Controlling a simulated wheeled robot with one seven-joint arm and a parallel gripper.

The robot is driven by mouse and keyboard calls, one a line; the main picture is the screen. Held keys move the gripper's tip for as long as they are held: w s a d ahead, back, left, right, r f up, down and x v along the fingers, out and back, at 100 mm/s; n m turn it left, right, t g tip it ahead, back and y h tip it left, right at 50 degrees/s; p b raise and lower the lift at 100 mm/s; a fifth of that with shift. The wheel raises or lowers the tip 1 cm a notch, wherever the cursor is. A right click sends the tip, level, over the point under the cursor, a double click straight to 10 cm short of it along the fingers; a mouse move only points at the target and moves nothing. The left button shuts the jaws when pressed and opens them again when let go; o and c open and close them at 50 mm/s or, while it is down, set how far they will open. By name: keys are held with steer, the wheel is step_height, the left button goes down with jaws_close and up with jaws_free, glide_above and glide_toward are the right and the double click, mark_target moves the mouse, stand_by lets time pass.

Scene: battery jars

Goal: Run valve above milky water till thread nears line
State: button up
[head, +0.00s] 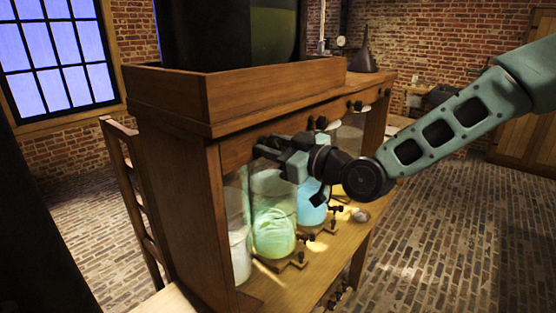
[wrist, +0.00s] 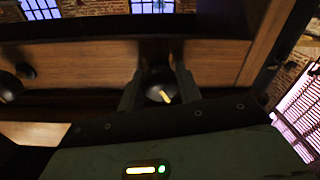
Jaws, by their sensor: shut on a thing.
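My gripper (head: 268,150) is shut on a dark round valve knob (wrist: 160,88) with a pale yellow mark on its face. The knob sits on the wooden front rail near the cabinet's left end; in the head view my fingers hide it. The jar of milky white water (head: 240,256) stands at the far left of the shelf, partly behind the cabinet's corner post. A jar of green liquid (head: 273,232) stands to its right, just below my gripper. The thread and the line cannot be made out in either view.
A blue jar (head: 311,207) stands further right, partly behind my arm. Other valve knobs (head: 321,123) line the rail; one shows left in the wrist view (wrist: 10,86). Small taps (head: 302,257) stick out at the shelf's front. A dark tank (head: 272,35) stands on top; a chair (head: 128,190) is left.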

steer(key=shift+f+n, duration=0.1)
steer(key=shift+n, duration=0.2)
steer(key=shift+f+n+b, duration=0.2)
steer(key=shift+n+b, duration=0.4)
steer(key=shift+b, duration=0.6)
steer(key=shift+r+n+b, duration=0.25)
steer(key=shift+n+b, duration=0.45)
steer(key=shift+n, duration=0.1)
stand_by(5.7)
